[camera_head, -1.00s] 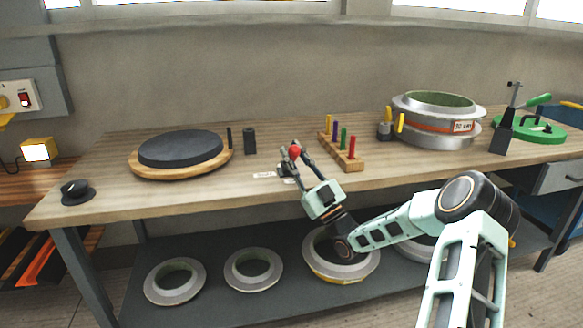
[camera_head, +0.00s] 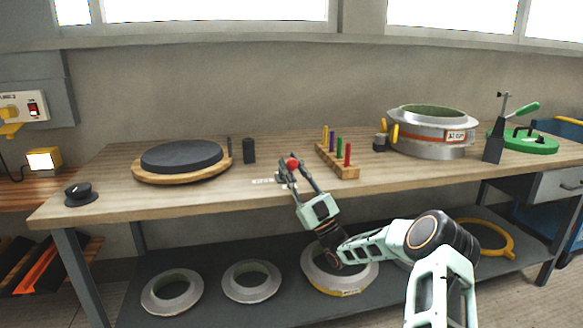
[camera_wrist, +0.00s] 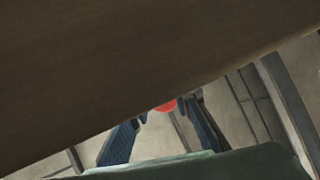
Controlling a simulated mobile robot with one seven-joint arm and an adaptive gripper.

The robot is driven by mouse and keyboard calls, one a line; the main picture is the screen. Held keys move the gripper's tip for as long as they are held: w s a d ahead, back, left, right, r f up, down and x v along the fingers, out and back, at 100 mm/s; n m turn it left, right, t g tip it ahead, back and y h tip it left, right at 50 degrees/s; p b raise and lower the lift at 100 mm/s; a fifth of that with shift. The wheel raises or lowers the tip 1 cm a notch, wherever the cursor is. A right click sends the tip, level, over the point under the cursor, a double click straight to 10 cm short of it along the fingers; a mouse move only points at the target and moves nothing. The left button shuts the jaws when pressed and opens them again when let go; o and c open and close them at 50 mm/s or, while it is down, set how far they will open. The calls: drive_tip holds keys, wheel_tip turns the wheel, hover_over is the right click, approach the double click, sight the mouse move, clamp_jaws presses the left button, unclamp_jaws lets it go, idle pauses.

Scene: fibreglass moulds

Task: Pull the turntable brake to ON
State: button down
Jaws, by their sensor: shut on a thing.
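The brake lever's red knob (camera_head: 292,163) stands above the bench's front edge, right of the turntable (camera_head: 182,158), a dark disc on a wooden base. My gripper (camera_head: 291,167) reaches up from in front of the bench, its fingers on either side of the knob, shut on it. The lever's small dark base and a pale label (camera_head: 263,182) lie just behind and left of it, partly hidden by my fingers. In the wrist view the red knob (camera_wrist: 166,106) shows between my two dark fingers, its upper part hidden by a broad brown surface.
A wooden rack (camera_head: 337,165) of coloured pegs stands close to the right of my gripper. Grey rings (camera_head: 172,292) lie on the lower shelf. The bench edge is close below my fingers.

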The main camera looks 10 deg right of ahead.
drive_tip(key=shift+f, duration=0.1)
drive_tip(key=c, duration=1.7)
unclamp_jaws()
drive_tip(key=v, duration=1.2)
